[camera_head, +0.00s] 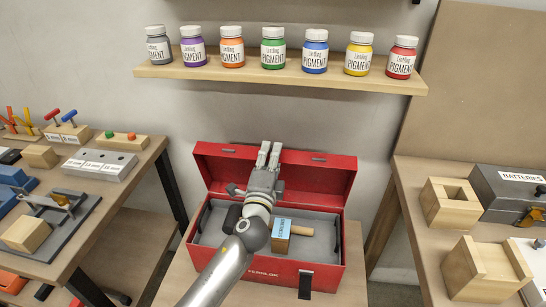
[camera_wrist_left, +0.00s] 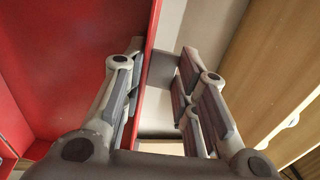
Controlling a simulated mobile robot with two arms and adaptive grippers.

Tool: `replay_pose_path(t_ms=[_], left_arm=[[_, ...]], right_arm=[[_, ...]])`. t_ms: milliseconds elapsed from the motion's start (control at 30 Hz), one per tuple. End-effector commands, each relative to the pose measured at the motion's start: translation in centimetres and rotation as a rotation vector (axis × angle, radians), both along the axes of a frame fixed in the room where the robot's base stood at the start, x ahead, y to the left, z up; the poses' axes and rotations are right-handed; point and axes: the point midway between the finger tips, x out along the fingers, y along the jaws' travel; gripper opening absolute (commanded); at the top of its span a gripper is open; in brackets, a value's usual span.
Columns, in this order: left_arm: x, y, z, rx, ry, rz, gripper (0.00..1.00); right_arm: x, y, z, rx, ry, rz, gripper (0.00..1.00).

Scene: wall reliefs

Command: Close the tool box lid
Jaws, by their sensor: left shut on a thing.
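The red tool box (camera_head: 258,262) stands open on a wooden surface, its lid (camera_head: 318,180) raised and leaning back toward the wall. My left gripper (camera_head: 269,155) reaches over the box, with its fingertips at the lid's upper edge. In the left wrist view the red lid (camera_wrist_left: 70,60) fills the left side, and its edge runs between the fingers of my left gripper (camera_wrist_left: 160,95). The gripper is shut on the lid, although the fingers look spread there. My right gripper is not in view.
A shelf (camera_head: 280,74) with several pigment jars hangs above the box. A left table (camera_head: 105,190) holds blocks and tools. A right table (camera_head: 425,235) holds wooden blocks and a grey batteries box (camera_head: 500,200). Narrow gaps separate the box from both tables.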

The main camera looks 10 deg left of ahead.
Motion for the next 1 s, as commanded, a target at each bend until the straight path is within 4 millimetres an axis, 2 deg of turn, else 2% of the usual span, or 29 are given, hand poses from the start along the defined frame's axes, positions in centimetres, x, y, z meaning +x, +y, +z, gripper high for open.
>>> replay_pose_path(t_ms=[333,867,1000], left_arm=[[-2.5,0.0,-1.1,0.001,0.01,0.001,0.0],[-2.9,0.0,-1.4,0.0,0.015,0.001,0.0],[-2.9,0.0,-1.5,0.0,0.016,0.001,0.0]], right_arm=[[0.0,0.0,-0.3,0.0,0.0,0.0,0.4],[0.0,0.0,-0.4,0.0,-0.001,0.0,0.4],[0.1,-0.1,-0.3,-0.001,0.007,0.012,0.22]])
